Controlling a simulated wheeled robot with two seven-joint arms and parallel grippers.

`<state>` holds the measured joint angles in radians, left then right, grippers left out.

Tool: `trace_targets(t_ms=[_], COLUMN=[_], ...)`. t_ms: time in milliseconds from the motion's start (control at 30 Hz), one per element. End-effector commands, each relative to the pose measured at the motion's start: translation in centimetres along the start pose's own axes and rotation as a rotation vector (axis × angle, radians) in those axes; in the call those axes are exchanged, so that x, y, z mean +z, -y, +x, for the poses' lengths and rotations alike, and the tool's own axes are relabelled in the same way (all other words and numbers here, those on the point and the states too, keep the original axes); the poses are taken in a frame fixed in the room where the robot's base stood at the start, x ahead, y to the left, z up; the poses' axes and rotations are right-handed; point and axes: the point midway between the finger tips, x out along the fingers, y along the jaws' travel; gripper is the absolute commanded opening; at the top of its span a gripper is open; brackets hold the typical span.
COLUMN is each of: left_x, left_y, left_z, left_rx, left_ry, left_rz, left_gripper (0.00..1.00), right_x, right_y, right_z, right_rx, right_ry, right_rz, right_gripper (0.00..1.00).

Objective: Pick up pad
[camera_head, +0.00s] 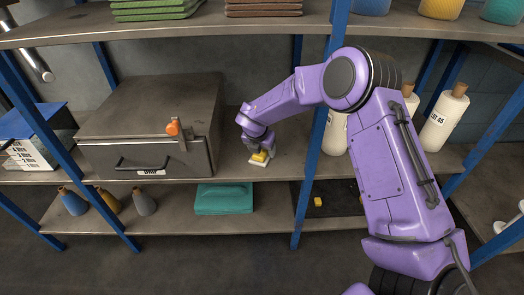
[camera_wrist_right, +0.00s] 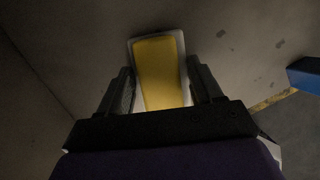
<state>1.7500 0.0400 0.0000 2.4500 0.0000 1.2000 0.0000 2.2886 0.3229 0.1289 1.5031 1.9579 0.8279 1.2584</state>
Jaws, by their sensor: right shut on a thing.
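The pad is a small yellow block with a pale base (camera_head: 260,159), on or just above the middle shelf, right of the grey metal box. My right gripper (camera_head: 257,150) reaches down to it from above. In the right wrist view the pad's yellow top (camera_wrist_right: 160,70) and pale rim show between the two dark fingers (camera_wrist_right: 163,95), one on each side. The right gripper is shut on the pad. I cannot tell whether the pad still touches the shelf. My left gripper is not in view.
The grey metal box (camera_head: 150,125) with an orange latch stands left of the pad on the middle shelf (camera_head: 232,150). A blue post (camera_head: 310,150) stands close to the right. A teal case (camera_head: 224,199) lies on the shelf below. White bottles (camera_head: 444,118) stand at right.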

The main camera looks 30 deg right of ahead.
Motion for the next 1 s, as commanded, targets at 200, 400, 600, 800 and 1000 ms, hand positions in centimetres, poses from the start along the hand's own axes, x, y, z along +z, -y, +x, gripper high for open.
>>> trace_targets(t_ms=[200, 400, 600, 800, 1000], left_x=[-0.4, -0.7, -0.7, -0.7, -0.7], left_y=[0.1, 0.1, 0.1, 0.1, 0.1], left_z=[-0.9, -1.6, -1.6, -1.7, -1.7], left_rx=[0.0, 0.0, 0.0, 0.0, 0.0], left_ry=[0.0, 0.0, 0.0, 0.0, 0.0], left_rz=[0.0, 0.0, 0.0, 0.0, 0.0], left_gripper=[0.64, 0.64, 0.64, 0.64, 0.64], right_x=[1.3, -0.9, -5.3, -7.5, -7.8], right_y=[-0.1, 0.6, 1.5, 1.9, 2.0], right_z=[-3.8, -10.8, -14.9, -17.1, -17.4], right_rx=[0.005, 0.006, 0.003, 0.002, 0.0], right_ry=[0.001, 0.003, 0.002, 0.001, 0.001], right_rz=[0.001, -0.003, -0.003, -0.002, 0.0], right_gripper=[0.29, 0.29, 0.29, 0.29, 0.29])
